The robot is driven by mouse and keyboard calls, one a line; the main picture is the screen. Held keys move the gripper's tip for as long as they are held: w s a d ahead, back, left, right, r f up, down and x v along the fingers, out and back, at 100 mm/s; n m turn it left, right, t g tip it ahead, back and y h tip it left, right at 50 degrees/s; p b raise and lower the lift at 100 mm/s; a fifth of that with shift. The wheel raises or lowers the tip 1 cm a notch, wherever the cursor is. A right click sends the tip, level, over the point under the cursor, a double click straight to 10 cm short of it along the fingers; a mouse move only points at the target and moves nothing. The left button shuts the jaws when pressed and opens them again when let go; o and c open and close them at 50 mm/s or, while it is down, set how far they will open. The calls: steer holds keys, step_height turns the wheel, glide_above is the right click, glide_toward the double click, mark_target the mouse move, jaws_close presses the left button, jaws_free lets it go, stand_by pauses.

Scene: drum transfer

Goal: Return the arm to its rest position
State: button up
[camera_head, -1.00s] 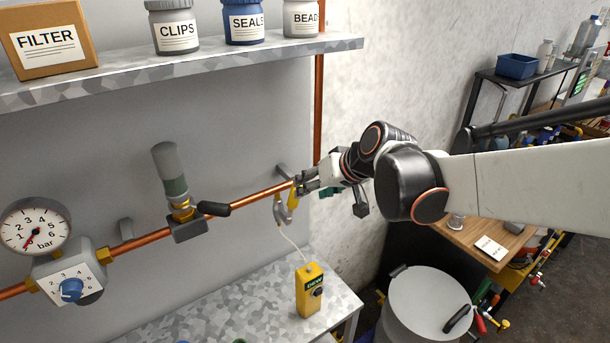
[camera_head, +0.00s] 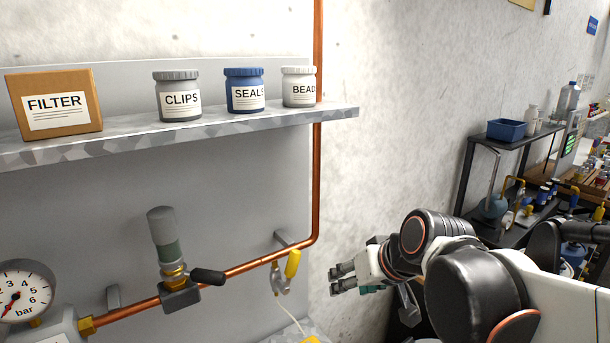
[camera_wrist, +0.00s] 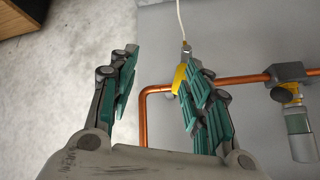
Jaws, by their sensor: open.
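My gripper (camera_head: 342,279) is open and empty in the head view, in front of the rough pale wall and to the right of the copper pipe (camera_head: 318,150). Its fingers point left, toward the panel. My arm comes in from the lower right, folded at a dark joint. In the wrist view, the two green-padded fingers of my gripper (camera_wrist: 160,85) stand wide apart with nothing between them. A yellow-handled clamp (camera_head: 290,265) sits on the pipe, left of my gripper and apart from it. The clamp also shows behind the right finger in the wrist view (camera_wrist: 179,78).
A shelf (camera_head: 200,130) holds a FILTER box (camera_head: 55,102) and several labelled jars. A valve with a grey-green cylinder (camera_head: 167,240) and a gauge (camera_head: 22,292) are on the pipe at lower left. A black rack (camera_head: 497,142) with a blue bin (camera_head: 507,130) stands at right.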

steer(key=s+d+f+m+h+b, duration=0.1)
steer(key=s+d+f+h, duration=0.1)
steer(key=s+d, duration=0.3)
steer(key=s+d+f+m+h+b, duration=0.1)
steer(key=s+d+f+b, duration=0.1)
steer(key=s+d+f, duration=0.3)
steer(key=s, duration=0.4)
steer(key=shift+s+d+f+h+b, duration=0.2)
steer(key=shift+d+f+h+b, duration=0.1)
steer(key=shift+h, duration=0.1)
steer(key=shift+c, duration=0.6)
